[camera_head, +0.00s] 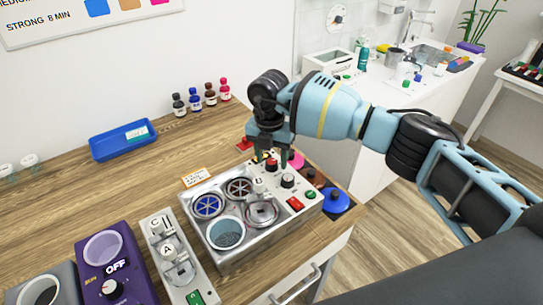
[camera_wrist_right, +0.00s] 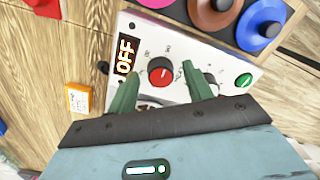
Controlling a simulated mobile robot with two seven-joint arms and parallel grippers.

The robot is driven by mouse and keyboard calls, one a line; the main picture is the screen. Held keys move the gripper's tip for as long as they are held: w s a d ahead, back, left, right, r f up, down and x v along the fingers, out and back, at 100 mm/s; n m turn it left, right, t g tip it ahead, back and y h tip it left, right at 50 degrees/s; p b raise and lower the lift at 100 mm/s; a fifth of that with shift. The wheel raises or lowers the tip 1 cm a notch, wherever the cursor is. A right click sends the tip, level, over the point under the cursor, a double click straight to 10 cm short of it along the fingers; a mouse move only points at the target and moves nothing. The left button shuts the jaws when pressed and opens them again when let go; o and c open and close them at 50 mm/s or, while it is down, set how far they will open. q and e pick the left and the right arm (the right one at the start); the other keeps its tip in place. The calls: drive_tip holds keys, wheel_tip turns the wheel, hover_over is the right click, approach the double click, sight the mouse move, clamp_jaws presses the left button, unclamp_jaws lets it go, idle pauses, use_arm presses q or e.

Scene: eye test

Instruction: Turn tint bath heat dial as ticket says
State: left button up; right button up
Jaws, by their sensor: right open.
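The tint bath is a silver metal box (camera_head: 232,260) with round wells and a white control panel, standing near the table's front edge. A red-faced dial (camera_wrist_right: 161,70) sits on the panel and also shows in the head view (camera_head: 271,165). A second dial (camera_head: 288,181) is partly behind a finger in the wrist view. My right gripper (camera_head: 270,157) is open above the panel; its green fingers (camera_wrist_right: 160,88) stand either side of the red-faced dial's near side. Contact cannot be told. A small orange-edged card (camera_head: 195,177) lies behind the box, its writing unreadable. My left gripper is not in view.
An OFF display (camera_wrist_right: 125,53) and a green button (camera_wrist_right: 243,80) are near the dial. Coloured discs, including a blue one (camera_head: 336,201), stand right of the box. A white dial panel (camera_head: 178,270) and purple unit (camera_head: 125,270) are left. A blue tray (camera_head: 105,152) lies behind.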

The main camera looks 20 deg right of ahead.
sight(270, 161)
drive_tip(key=shift+a+r, duration=0.15)
drive_tip(key=shift+r, duration=3.75)
